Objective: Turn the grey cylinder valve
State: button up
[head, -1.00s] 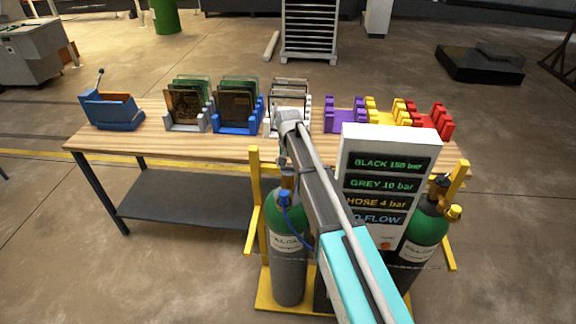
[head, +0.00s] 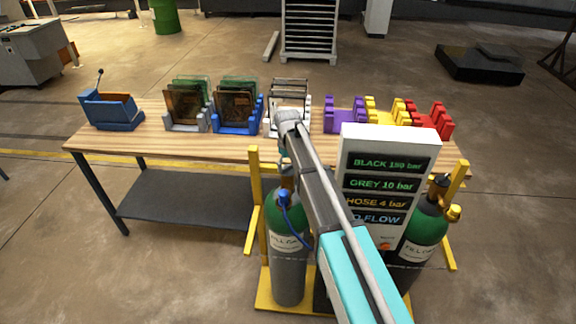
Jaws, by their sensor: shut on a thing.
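The grey cylinder (head: 288,275) stands upright at the left of the yellow stand, with a grey body, green shoulder and white label. Its brass-coloured valve (head: 287,182) is at the top, partly hidden by my arm. My gripper (head: 284,166) points down onto this valve from above and is shut on it; the fingertips are mostly hidden. A blue fitting with a hose (head: 284,198) sits just below the valve. The display panel (head: 388,190) reads GREY 10 bar, HOSE 4 bar and a partly covered FLOW line; its BLACK line looks like 150 bar.
A second cylinder (head: 426,232) with a green shoulder and dark body stands at the right of the yellow stand (head: 256,200). Behind is a wooden table (head: 150,145) with coloured racks and a blue box (head: 112,112). Open floor lies to the left.

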jog(key=shift+a, duration=0.1)
dwell(0.4)
jog(key=o, duration=0.9)
jog(key=shift+c, duration=0.2)
